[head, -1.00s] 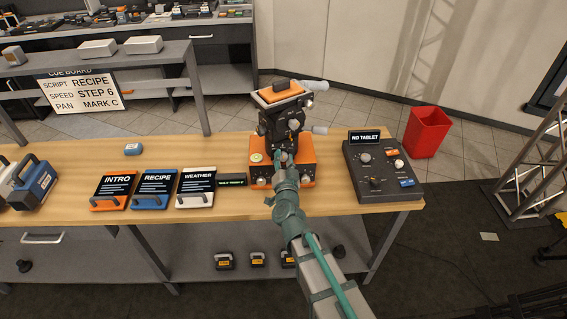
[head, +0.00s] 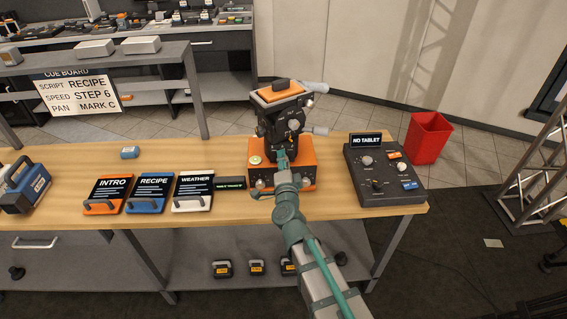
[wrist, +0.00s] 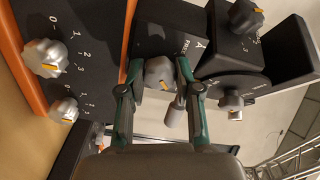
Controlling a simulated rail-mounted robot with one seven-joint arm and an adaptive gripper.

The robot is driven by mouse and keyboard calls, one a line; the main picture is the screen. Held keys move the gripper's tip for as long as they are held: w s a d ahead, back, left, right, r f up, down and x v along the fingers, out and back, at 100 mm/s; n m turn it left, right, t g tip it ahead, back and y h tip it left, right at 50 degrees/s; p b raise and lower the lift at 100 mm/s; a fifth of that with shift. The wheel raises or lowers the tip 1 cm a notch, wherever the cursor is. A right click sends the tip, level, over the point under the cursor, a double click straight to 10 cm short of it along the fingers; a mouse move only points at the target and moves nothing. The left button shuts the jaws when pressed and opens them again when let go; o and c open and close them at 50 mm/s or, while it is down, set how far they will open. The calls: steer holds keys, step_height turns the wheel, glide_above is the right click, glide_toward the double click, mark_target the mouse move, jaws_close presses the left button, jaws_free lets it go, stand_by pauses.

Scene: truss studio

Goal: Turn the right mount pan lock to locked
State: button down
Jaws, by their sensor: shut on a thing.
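The camera mount (head: 283,118), black with an orange top plate, stands on an orange base box (head: 305,178) on the wooden bench. My gripper (head: 283,160) is at the lower front of the mount; the arm partly covers the base there. In the wrist view my gripper (wrist: 160,68) is shut on a grey lobed knob (wrist: 159,74) with a yellow mark, one finger on each side.
More grey knobs with numbered scales (wrist: 45,58) are on the base at left, and another knob (wrist: 245,16) is at upper right. A control panel (head: 385,178) with a NO TABLET display stands right of the mount. INTRO, RECIPE and WEATHER (head: 194,188) cards lie left.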

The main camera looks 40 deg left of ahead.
stand_by(0.4)
steer(key=c, duration=0.8)
jaws_free()
steer(key=shift+s+d, duration=0.1)
steer(key=v, duration=0.7)
steer(key=shift+s+d, duration=0.2)
steer(key=shift+s, duration=0.1)
steer(key=shift+w, duration=0.1)
